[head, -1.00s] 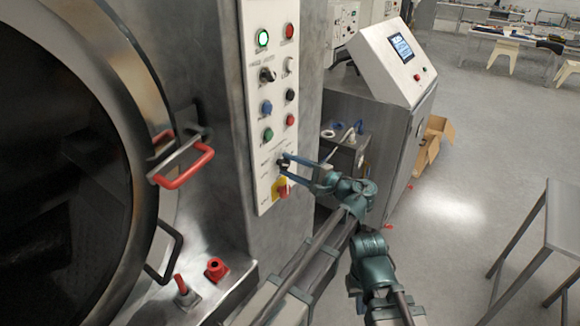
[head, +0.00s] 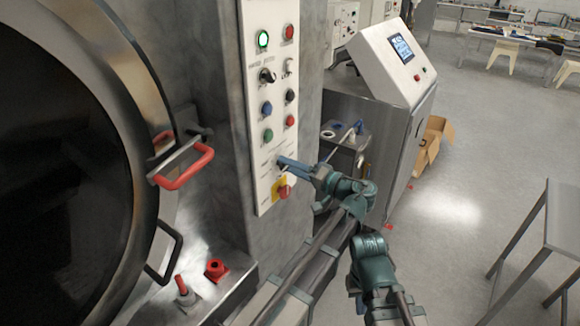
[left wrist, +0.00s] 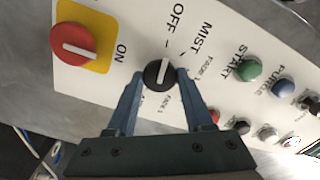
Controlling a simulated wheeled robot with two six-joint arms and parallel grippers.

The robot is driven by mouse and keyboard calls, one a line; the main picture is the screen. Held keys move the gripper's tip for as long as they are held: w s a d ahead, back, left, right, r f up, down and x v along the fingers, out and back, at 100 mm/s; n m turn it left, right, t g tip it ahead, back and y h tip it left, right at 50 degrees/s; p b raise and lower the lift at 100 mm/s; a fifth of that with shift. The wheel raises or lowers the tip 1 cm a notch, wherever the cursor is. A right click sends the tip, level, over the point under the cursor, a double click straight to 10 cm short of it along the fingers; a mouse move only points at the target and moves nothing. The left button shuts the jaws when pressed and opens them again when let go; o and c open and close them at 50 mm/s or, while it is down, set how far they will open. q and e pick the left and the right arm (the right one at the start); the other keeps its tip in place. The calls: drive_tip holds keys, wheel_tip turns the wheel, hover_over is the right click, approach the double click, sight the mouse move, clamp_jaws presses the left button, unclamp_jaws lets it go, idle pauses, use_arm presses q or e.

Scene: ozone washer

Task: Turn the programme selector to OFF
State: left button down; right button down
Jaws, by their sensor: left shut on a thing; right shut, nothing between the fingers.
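The programme selector (left wrist: 158,73) is a round black knob with a white pointer bar. In the left wrist view the bar lies aslant, its upper end leaning towards the OFF label (left wrist: 178,22). MIST and FADE labels lie further to the right around it. My left gripper (left wrist: 160,78) has one finger on each side of the knob and is shut on it. In the head view the left gripper (head: 281,163) reaches the lower panel and hides most of the knob. My right gripper (head: 359,228) is below the left wrist, shut and empty, its fingers hard to make out.
A red ON knob on a yellow plate (left wrist: 98,22) sits close beside the selector. Several push buttons, including the green START button (left wrist: 249,70), fill the panel. The washer door with its red handle (head: 185,170) is to the left. Open floor lies to the right.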

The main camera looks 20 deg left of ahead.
use_arm(q)
drive_tip(key=shift+f+n, duration=0.1)
drive_tip(key=shift+n, duration=0.2)
idle(0.4)
drive_tip(key=shift+c, duration=1.6)
unclamp_jaws()
drive_tip(key=shift+d, duration=0.1)
